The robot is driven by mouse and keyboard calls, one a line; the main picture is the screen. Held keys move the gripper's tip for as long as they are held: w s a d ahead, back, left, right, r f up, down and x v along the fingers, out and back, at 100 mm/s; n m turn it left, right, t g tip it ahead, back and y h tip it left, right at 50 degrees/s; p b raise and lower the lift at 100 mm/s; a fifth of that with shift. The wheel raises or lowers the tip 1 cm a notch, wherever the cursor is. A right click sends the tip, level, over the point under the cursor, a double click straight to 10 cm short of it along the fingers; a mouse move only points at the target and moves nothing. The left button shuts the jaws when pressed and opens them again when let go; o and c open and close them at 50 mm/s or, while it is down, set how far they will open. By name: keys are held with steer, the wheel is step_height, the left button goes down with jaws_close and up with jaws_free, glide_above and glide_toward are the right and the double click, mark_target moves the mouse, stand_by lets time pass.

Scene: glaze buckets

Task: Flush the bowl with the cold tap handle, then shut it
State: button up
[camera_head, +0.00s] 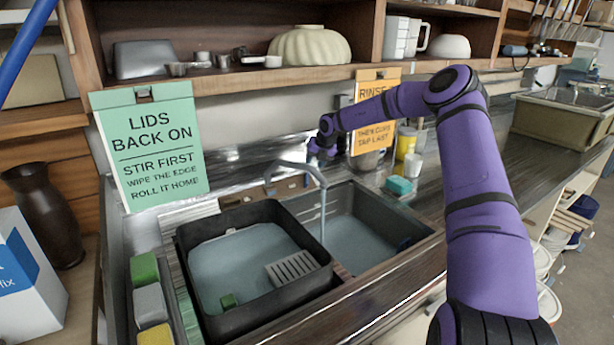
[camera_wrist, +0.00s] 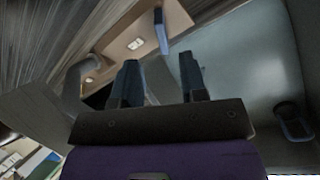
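The tap's curved grey spout (camera_head: 298,168) stands at the back of the sink, and a pale stream (camera_head: 323,212) hangs from its end. The spout also shows in the wrist view (camera_wrist: 73,88). The sink bowl (camera_head: 372,225) on the right holds bluish water or has a wet floor; I cannot tell which. A blue lever (camera_wrist: 161,32), seemingly the cold tap handle, sticks out from the tap ledge in the wrist view, ahead of my fingers. My gripper (camera_wrist: 161,82) is open, its two dark fingers apart with nothing gripped. In the head view, my gripper (camera_head: 316,152) is behind the spout.
A black tub (camera_head: 212,325) with water and a slotted grey piece (camera_head: 292,268) sits left of the bowl. Sponges (camera_head: 149,302) line the left edge. A green sign (camera_head: 150,145) and an orange sign (camera_head: 373,140) stand behind. A shelf (camera_head: 240,78) overhangs the back.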

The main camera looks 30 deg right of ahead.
mark_target(308, 174)
steer(key=x, duration=0.8)
steer(key=shift+f, duration=0.15)
steer(key=shift+c, duration=0.2)
jaws_close()
